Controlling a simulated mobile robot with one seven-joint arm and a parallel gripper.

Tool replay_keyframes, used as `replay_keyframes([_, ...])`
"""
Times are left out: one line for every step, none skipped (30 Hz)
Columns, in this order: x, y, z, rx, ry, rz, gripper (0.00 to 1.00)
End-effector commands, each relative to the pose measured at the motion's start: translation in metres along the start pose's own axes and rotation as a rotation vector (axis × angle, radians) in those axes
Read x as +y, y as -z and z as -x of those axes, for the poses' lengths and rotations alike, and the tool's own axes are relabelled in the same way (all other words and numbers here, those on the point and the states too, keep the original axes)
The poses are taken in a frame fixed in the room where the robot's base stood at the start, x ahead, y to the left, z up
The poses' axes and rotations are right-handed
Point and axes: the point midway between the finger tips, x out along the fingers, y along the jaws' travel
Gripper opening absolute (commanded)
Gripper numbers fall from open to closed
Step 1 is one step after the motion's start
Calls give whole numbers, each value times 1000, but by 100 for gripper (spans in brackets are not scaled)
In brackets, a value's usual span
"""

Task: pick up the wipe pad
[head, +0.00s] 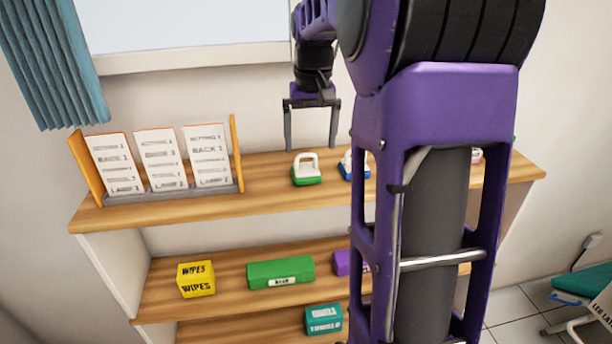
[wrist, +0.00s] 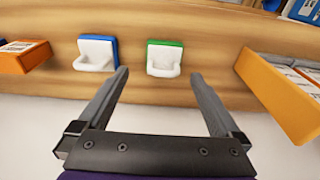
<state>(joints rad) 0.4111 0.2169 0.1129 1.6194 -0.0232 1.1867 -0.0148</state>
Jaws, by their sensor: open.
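A pad with a green base and a white handle (head: 306,171) stands on the top shelf; it also shows in the wrist view (wrist: 165,59). A similar pad with a blue base and white handle (wrist: 97,53) stands beside it, partly hidden by my arm in the head view. I cannot tell from labels which one is the wipe pad. My gripper (head: 311,142) is open and empty above the shelf, at the green pad. In the wrist view the green pad lies just beyond and between my fingertips (wrist: 160,72), with no visible contact.
A card rack (head: 236,160) with three white cards stands left of the pads. An orange block (wrist: 22,58) lies on the blue pad's other side. Below are a yellow WIPES box (head: 197,280), a green box (head: 280,272) and a teal box (head: 324,320).

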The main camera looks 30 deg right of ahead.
Motion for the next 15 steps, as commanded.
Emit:
replay_keyframes([0,0,-7,-2,0,0,100])
replay_keyframes([0,0,-8,-2,0,0,100])
replay_keyframes([0,0,-10,-1,0,0,100])
replay_keyframes([0,0,-11,0,0,0,100])
replay_keyframes([0,0,-12,1,0,0,100])
replay_keyframes([0,1,-13,1,0,1,100])
replay_keyframes([-1,1,-15,1,0,1,100])
replay_keyframes([-1,2,-17,0,0,1,100])
replay_keyframes([-2,2,-21,-1,0,1,100])
replay_keyframes([-3,3,-25,-1,0,1,100])
replay_keyframes([-4,4,-29,-2,0,0,100])
replay_keyframes([-5,6,-36,-2,0,0,100])
replay_keyframes([-6,7,-40,-2,0,0,100])
replay_keyframes([-7,8,-45,-2,1,0,100])
replay_keyframes([-7,8,-52,-3,1,0,100])
